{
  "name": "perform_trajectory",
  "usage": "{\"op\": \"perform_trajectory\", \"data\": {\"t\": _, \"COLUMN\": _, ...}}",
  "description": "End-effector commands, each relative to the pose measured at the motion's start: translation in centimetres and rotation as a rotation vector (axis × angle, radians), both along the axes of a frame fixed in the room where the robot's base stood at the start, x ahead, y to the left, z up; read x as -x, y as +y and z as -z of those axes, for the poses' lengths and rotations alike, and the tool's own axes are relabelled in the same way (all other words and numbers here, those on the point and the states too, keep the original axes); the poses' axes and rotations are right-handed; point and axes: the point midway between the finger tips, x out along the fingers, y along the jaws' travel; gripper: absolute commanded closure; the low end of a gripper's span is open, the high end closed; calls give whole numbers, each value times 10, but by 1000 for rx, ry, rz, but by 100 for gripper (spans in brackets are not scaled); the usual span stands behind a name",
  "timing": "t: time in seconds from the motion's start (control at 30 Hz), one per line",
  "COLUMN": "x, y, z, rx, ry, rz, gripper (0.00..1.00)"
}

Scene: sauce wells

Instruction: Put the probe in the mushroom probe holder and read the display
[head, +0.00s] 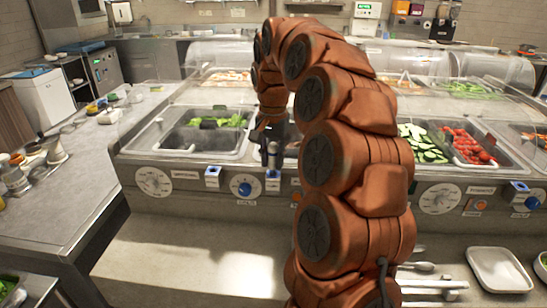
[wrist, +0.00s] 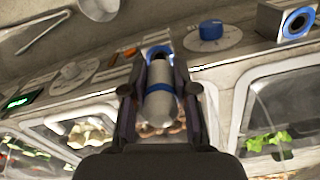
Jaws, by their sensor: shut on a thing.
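My gripper (wrist: 160,100) is shut on the probe (wrist: 158,108), a grey rounded body with a blue band, in the wrist view. Its far end points at a blue-rimmed holder (wrist: 157,51) on the panel; I cannot tell whether it is inside or just in front. In the head view my gripper (head: 271,153) is low over the counter's front edge, above a blue-fronted holder (head: 272,183). A well of pale pieces, probably mushrooms (wrist: 90,130), shows in the wrist view. A lit green display (wrist: 22,100) is at the left there, too small to read.
Another holder (head: 212,177) and a blue knob (head: 241,187) are on the panel to the left; a further holder (head: 516,191) is far right. Wells hold greens (head: 220,121), cucumber (head: 421,144) and tomato (head: 468,146). A white tray (head: 499,270) lies on the lower shelf.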

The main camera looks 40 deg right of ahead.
Motion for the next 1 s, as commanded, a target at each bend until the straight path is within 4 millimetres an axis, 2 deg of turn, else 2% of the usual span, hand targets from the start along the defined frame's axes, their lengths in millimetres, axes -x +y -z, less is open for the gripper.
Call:
{"op": "perform_trajectory", "data": {"t": 0.6, "x": 0, "y": 0, "z": 13, "rx": 0, "ry": 0, "rz": 0, "gripper": 100}}
{"op": "perform_trajectory", "data": {"t": 1.0, "x": 0, "y": 0, "z": 14, "rx": 0, "ry": 0, "rz": 0, "gripper": 100}}
